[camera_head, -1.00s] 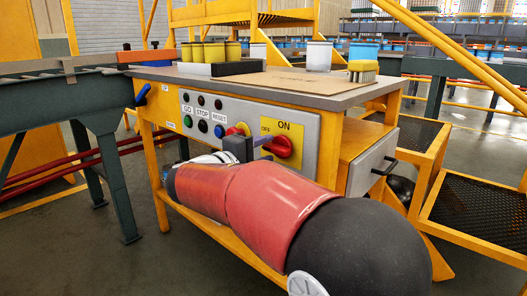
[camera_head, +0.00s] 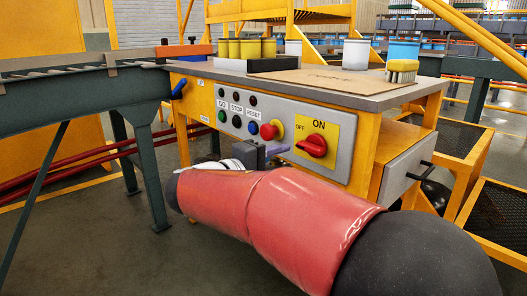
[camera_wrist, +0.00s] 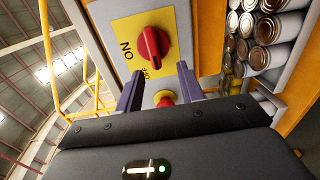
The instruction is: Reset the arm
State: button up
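The red rotary switch (camera_head: 313,145) sits on a yellow ON/OFF plate (camera_head: 328,126) on the front panel of the workbench. It also shows in the wrist view (camera_wrist: 151,46), beyond my fingertips. My arm reaches across low in front of the bench. My gripper (camera_head: 276,150) is in front of the panel, left of and slightly below the switch in the head view. In the wrist view my gripper (camera_wrist: 159,80) has its two purple fingers spread apart with nothing between them; they do not hold the switch.
GO, STOP and RESET buttons (camera_head: 237,119) and a red emergency button (camera_head: 269,130) are on the same panel. A roller conveyor (camera_head: 85,95) is at the left. A drawer (camera_head: 405,172) is at the right, with black mesh platforms (camera_head: 505,215) beyond. Floor at lower left is clear.

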jog(key=s+d+f+m+g+y+p, duration=0.2)
jog(key=s+d+f+g+y, duration=0.1)
jog(key=s+d, duration=0.35)
jog(key=s+d+f+m+g+y+p, duration=0.1)
jog(key=s+d+f+g+y+p, duration=0.15)
jog(key=s+d, duration=0.4)
jog(key=s+a+f+m+y+p, duration=0.1)
jog(key=s+a+m+y, duration=0.1)
jog(key=s, duration=0.4)
jog(key=s+a+f+m+t+y+p, duration=0.1)
jog(key=s+a+f+m+y+p, duration=0.1)
jog(key=s+a+y, duration=0.2)
jog(key=s+y, duration=0.1)
jog(key=y, duration=0.1)
jog(key=shift+s+f+y+p, duration=0.25)
jog(key=shift+s+y+p, duration=0.05)
jog(key=shift+s+y, duration=0.1)
